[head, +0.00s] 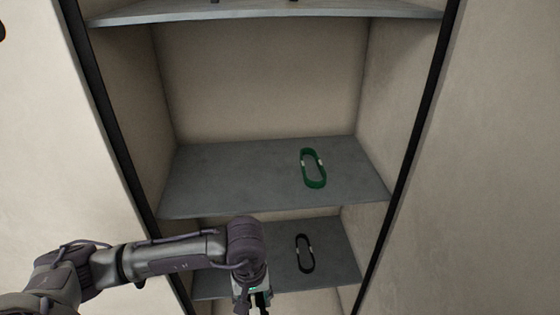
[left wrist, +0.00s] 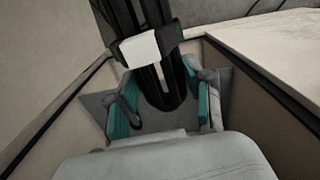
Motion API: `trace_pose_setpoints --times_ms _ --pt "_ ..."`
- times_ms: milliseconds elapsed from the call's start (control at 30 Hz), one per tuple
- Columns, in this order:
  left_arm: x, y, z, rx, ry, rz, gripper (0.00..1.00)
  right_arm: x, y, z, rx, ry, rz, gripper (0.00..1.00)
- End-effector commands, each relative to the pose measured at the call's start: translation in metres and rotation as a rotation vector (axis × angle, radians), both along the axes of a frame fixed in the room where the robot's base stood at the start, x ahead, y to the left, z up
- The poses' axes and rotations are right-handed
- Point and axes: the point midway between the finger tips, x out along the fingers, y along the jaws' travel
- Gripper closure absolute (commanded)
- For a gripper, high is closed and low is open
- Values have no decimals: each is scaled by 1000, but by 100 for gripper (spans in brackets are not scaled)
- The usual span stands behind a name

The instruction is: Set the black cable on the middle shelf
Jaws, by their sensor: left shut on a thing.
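A black cable (left wrist: 152,82), looped and tied with a white band, is between the teal-lined fingers of my left gripper (left wrist: 163,108) in the left wrist view. The gripper is shut on it. In the head view my left gripper (head: 255,301) points down at the bottom edge, in front of the lower shelf, and the held cable is mostly hidden there. The middle shelf (head: 225,180) is grey and lies above and behind the gripper. A green cable loop (head: 313,168) lies on its right half. My right gripper is not in view.
Another black loop (head: 305,253) lies on the lower shelf (head: 335,262). The upper shelf (head: 265,12) crosses the top of the view. Dark upright edges (head: 110,120) frame the opening on both sides. The left half of the middle shelf is clear.

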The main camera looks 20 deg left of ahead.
Motion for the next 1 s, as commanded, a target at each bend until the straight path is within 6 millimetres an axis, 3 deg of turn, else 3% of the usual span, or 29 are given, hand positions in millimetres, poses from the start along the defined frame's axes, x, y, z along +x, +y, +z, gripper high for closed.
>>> trace_pose_setpoints --times_ms 33,400,800,1000 --pt "7 7 19 1 -2 110 83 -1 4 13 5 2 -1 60" --pt "49 52 111 0 -5 1058 83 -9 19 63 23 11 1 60" --pt "79 101 218 -1 -7 2096 83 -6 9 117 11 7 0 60" --pt "85 118 257 0 -8 2487 83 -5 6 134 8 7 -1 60"
